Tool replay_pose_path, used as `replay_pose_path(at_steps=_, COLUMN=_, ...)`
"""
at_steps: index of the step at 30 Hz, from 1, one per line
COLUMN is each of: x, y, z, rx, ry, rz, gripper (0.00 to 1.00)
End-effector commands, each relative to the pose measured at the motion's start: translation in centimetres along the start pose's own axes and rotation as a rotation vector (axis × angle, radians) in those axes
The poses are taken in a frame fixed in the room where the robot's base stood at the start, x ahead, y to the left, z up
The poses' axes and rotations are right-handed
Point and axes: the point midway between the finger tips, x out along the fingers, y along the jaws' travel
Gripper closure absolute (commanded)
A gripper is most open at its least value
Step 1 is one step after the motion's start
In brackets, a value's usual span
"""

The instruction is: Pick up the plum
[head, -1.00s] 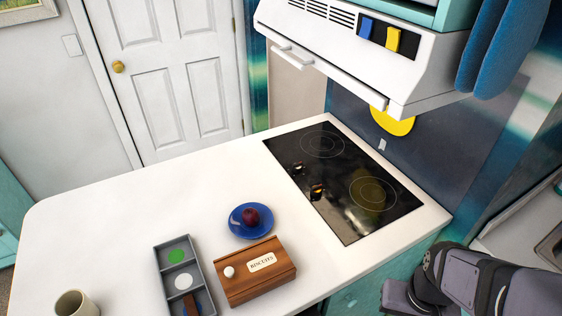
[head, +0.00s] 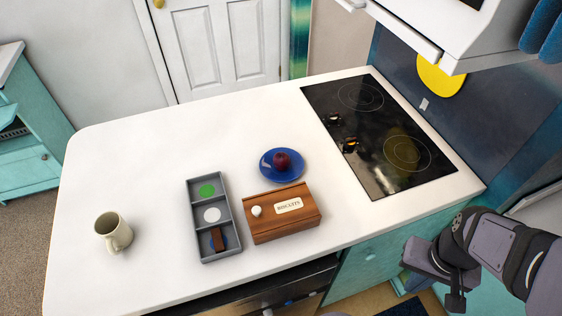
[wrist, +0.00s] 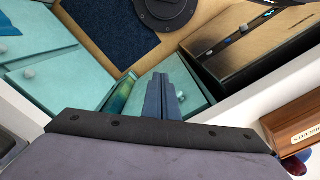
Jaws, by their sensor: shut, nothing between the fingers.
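The plum (head: 282,160) is dark red and rests on a small blue plate (head: 266,174) on the white counter, behind the wooden biscuit box. In the wrist view the plum (wrist: 295,165) shows only partly at the lower right edge, beside the biscuit box. My gripper (wrist: 162,98) is shut and empty, its two fingers together. It is off to the right of the counter in the head view, well apart from the plum, and the wrist view looks down at the floor and cabinet fronts.
The biscuit box (head: 288,229) stands directly in front of the plate. A grey tray (head: 191,210) with three compartments lies left of it, and a mug (head: 112,232) stands further left. The black cooktop (head: 379,133) is to the right.

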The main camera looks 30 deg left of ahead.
Motion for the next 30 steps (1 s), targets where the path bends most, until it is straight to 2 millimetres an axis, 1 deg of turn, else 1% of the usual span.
replay_pose_path(at_steps=11, x=0.0, y=0.0, z=0.0, rx=0.0, ry=0.0, rz=0.0, gripper=1.0)
replay_pose_path(at_steps=12, x=0.0, y=0.0, z=0.0, rx=0.0, ry=0.0, rz=0.0, gripper=0.9)
replay_pose_path(at_steps=17, x=0.0, y=0.0, z=0.0, rx=0.0, ry=0.0, rz=0.0, gripper=0.52)
replay_pose_path(at_steps=18, x=0.0, y=0.0, z=0.0, rx=0.0, ry=0.0, rz=0.0, gripper=0.43)
replay_pose_path(at_steps=19, x=0.0, y=0.0, z=0.0, rx=0.0, ry=0.0, rz=0.0, gripper=0.4)
replay_pose_path(at_steps=27, x=0.0, y=-0.02, z=-0.03, rx=-0.003, ry=0.0, rz=0.001, gripper=0.4)
replay_pose_path(at_steps=30, x=0.02, y=-0.24, z=-0.5, rx=-0.047, ry=-0.003, rz=0.009, gripper=0.4)
